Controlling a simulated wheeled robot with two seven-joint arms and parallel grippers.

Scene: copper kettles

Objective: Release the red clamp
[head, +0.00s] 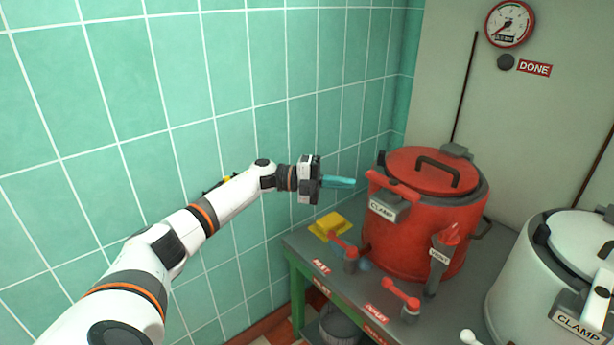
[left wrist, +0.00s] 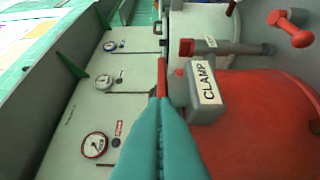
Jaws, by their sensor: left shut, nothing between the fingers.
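The red pot (head: 412,235) stands on the grey bench with its red lid on. Its red clamp handle (head: 392,184) rises from a grey block labelled CLAMP (head: 386,207) at the pot's front left. My left gripper (head: 350,183) has teal fingers and is shut and empty, just left of the handle's end in the head view. In the left wrist view the fingertips (left wrist: 160,98) lie close to the red handle (left wrist: 162,75), beside the CLAMP block (left wrist: 205,88); I cannot tell if they touch. My right gripper is not in view.
A white pot (head: 545,270) with its own CLAMP block stands at right. Red-handled valves (head: 402,295), a VENT piece (head: 441,255) and a yellow object (head: 330,226) are near the red pot. A gauge (head: 510,23) hangs on the back panel; a tiled wall is at left.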

